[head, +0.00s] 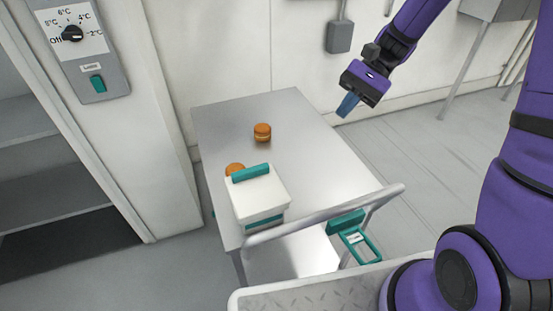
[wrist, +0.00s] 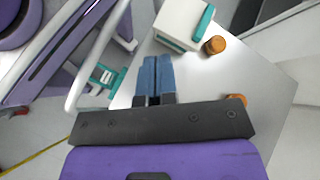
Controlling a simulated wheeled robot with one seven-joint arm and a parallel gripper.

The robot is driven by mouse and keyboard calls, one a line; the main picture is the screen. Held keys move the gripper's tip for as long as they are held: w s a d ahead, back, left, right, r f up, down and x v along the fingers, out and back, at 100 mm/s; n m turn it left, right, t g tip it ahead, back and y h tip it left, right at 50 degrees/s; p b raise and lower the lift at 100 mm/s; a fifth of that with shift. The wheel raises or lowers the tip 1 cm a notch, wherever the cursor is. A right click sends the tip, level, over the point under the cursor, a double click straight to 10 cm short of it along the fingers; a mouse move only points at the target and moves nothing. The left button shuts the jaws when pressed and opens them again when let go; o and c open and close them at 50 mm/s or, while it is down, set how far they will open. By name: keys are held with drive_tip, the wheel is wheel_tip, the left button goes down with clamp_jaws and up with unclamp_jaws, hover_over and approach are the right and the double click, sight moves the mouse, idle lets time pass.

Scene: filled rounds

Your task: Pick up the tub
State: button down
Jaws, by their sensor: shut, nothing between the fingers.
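A small round orange tub (head: 262,133) stands on the metal table top near its middle. A second orange tub (head: 235,169) stands beside a white box (head: 262,196) with a teal handle, which partly hides it. In the wrist view both orange tubs show, one next to the box (wrist: 215,45) and one partly hidden behind my gripper's body (wrist: 236,98). My gripper (head: 347,105) is raised at the table's right side, apart from both tubs. Its blue fingers (wrist: 158,62) are together and empty.
The table (head: 305,135) is a trolley with a pale push rail (head: 325,215) at its near end. A teal frame (head: 358,243) hangs near the rail. The table's far and right parts are clear. A wall panel with a dial (head: 73,33) stands at left.

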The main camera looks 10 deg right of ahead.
drive_tip(key=w+f+m+t+y, duration=0.1)
drive_tip(key=w+f+m+y, duration=0.3)
drive_tip(key=f, duration=0.5)
drive_tip(key=w+f+m+t+y, duration=0.1)
drive_tip(key=w+f+m+y, duration=0.25)
drive_tip(key=f, duration=0.45)
approach(257, 187)
drive_tip(key=shift+m+y, duration=0.25)
drive_tip(key=shift+y, duration=0.2)
drive_tip(key=w+a, duration=0.1)
drive_tip(key=w+a+r, duration=0.1)
drive_tip(key=w, duration=0.1)
drive_tip(key=w+a, duration=0.1)
drive_tip(key=shift+w+a+r, duration=0.15)
drive_tip(key=shift+a+r, duration=0.1)
drive_tip(key=shift+a, duration=0.15)
drive_tip(key=shift+x, duration=1.95)
